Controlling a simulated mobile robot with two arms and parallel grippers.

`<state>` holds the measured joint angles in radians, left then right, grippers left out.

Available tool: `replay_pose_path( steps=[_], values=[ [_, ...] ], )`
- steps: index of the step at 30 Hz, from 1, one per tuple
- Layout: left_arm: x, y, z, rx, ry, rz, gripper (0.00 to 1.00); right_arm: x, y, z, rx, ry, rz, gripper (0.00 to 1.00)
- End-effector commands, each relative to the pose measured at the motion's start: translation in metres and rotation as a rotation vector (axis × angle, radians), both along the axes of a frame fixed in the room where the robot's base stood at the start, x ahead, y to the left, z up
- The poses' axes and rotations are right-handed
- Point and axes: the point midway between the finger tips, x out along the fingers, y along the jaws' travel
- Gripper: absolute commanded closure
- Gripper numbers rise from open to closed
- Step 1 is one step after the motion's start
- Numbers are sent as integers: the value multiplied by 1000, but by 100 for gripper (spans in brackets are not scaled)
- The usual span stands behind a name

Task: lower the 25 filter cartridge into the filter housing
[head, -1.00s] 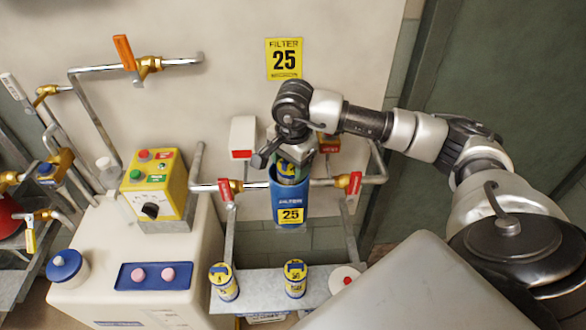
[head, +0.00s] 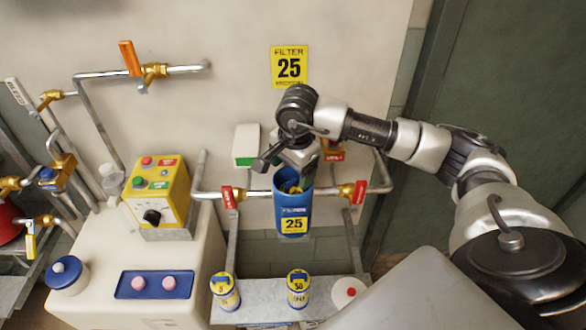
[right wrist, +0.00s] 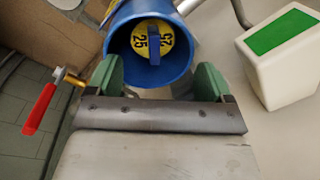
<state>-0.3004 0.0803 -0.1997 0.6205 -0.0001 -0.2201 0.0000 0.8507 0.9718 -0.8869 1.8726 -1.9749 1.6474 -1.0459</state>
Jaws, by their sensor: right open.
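The blue filter housing (head: 291,207), labelled 25, stands open on the pipe below the wall sign. The 25 filter cartridge (head: 289,187) is down inside it; little of its top shows in the head view. In the right wrist view the cartridge's yellow top (right wrist: 140,50) reads 25 and has a blue handle bar, within the housing rim (right wrist: 180,70). My right gripper (head: 295,171) is just above the housing mouth. Its green fingers (right wrist: 160,78) are apart in the right wrist view, with nothing between them. My left gripper is not in view.
Red-handled valves (head: 229,196) (head: 354,192) flank the housing. A white box (head: 246,146) behind shows a green face. Two other cartridges (head: 225,291) (head: 298,289) stand on the shelf (head: 262,291) below. A yellow control box (head: 157,193) is to the left.

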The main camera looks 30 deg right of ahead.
Motion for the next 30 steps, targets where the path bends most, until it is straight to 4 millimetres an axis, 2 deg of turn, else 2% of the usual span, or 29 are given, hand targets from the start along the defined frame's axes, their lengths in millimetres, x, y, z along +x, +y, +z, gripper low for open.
replay_pose_path(
  steps=[1, 8, 11, 14, 24, 30],
  values=[
    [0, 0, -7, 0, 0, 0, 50, -23, 10, -53, -12, 109, 27, 10],
    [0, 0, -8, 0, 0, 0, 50, -23, 10, -48, -11, 104, 26, 10],
    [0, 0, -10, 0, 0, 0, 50, -23, 10, -35, -9, 94, 23, 10],
    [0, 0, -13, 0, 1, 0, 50, -24, 11, -14, -7, 76, 22, 10],
    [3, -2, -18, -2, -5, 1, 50, -28, 10, 75, -8, 11, 8, 10],
    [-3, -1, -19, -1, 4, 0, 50, -29, 9, 107, -7, -11, 2, 10]
  ],
)
